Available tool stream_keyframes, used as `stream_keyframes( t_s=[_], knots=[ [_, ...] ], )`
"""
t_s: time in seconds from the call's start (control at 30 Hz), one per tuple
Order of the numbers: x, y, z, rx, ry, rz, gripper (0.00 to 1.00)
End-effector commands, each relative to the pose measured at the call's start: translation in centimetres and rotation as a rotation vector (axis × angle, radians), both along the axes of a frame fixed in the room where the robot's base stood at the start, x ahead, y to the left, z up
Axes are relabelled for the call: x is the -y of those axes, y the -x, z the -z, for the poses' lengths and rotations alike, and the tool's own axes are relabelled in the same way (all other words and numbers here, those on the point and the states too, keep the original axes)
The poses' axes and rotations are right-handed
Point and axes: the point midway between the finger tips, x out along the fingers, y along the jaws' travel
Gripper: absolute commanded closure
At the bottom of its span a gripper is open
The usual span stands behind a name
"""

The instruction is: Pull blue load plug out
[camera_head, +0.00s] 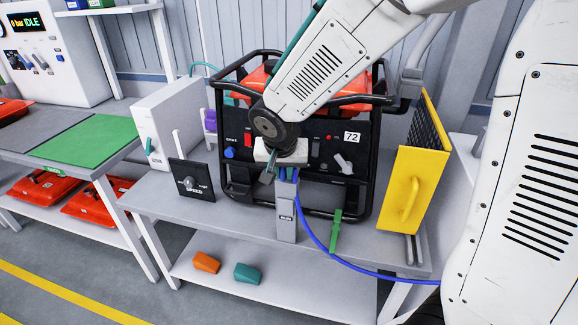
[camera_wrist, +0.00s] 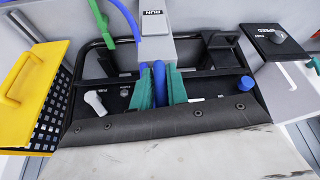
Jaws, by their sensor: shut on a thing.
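My gripper (camera_head: 280,175) is in front of the generator (camera_head: 335,180), a red-topped machine in a black frame with a dark panel. In the wrist view its teal fingers (camera_wrist: 159,92) are shut on the blue load plug (camera_wrist: 159,82), with a finger on each side. The blue cable (camera_head: 345,262) runs from near my gripper down and right across the bench. My wrist and fingers hide most of the plug in the head view, and I cannot tell whether it sits in a socket.
A grey post labelled RUN (camera_wrist: 157,42) stands close beyond the fingers. A yellow guard (camera_head: 412,190) stands right of the generator, a black SPEED panel (camera_head: 191,181) left. A green lever (camera_head: 336,230) is near the bench front. Orange (camera_head: 206,262) and teal (camera_head: 247,273) blocks lie below.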

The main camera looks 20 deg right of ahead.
Motion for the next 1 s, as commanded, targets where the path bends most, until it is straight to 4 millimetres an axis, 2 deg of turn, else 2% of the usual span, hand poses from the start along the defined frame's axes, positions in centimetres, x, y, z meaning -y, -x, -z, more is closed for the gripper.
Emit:
stream_keyframes(
  t_s=[0.17,0.2,0.27,0.6,1.0],
  knots=[
    [-0.3,0.0,0.1,0.003,-0.01,-0.004,1.0],
    [-0.3,0.0,0.1,0.003,-0.01,-0.003,0.79],
    [-0.2,0.0,0.1,0.002,-0.01,-0.003,0.66],
    [0.3,0.1,-0.3,0.004,-0.007,0.007,0.66],
    [-1.0,2.2,-6.0,0.005,-0.008,0.002,0.66]
  ],
)
